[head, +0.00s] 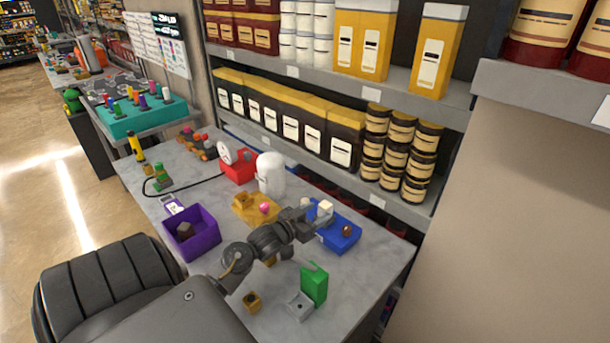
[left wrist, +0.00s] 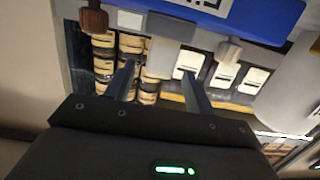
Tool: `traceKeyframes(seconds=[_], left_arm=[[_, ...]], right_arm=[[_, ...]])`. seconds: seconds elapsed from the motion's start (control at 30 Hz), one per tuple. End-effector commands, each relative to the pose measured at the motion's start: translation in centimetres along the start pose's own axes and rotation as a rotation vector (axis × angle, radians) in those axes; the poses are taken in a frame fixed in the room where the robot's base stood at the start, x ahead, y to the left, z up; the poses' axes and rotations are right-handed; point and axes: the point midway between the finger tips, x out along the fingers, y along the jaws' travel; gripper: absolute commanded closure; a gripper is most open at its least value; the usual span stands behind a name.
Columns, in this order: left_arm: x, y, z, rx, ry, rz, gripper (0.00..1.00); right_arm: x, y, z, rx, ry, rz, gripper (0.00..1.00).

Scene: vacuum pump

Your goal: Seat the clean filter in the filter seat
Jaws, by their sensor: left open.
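A pale block (head: 325,208), which looks like the clean filter, is at the blue tray (head: 349,246). In the left wrist view the pale block (left wrist: 162,58) shows between my fingers, with the blue tray (left wrist: 260,18) beyond. My left gripper (head: 308,222) is open, its fingers on either side of the block; I cannot tell whether they touch it. A yellow-brown fixture (head: 243,209) with a pink knob (head: 264,208) stands left of the gripper, beside a white rounded cylinder (head: 270,175). I cannot make out the filter seat for certain. My right gripper is not in view.
A brown knob-like part (head: 347,231) is also in the tray. A purple bin (head: 197,246) holds a dark piece (head: 185,229). A green block (head: 314,284), a grey bracket (head: 299,306) and a small brass-coloured cube (head: 252,302) stand in front. Loaded shelves rise behind the table.

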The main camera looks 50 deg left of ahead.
Motion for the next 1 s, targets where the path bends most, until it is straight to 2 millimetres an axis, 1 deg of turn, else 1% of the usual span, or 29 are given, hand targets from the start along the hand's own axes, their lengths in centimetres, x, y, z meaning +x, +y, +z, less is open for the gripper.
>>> traceKeyframes(seconds=[0.03,0.1,0.2,0.33,0.5,1.0], left_arm=[[-1.1,0.0,0.3,0.001,-0.002,0.0,0.46],[-2.4,0.0,0.2,0.002,-0.002,0.001,0.46],[-3.9,0.0,0.2,0.0,-0.001,0.0,0.46],[-5.1,0.0,0.1,-0.001,0.0,0.0,0.46],[-5.5,0.0,0.0,-0.002,0.0,-0.001,0.46],[-5.5,0.0,-0.1,-0.002,0.0,-0.001,0.46]], right_arm=[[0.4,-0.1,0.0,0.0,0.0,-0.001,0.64],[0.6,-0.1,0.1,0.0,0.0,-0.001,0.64],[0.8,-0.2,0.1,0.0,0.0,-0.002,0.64],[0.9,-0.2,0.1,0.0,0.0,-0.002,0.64],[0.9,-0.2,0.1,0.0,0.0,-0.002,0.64],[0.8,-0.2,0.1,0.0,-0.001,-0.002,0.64]])
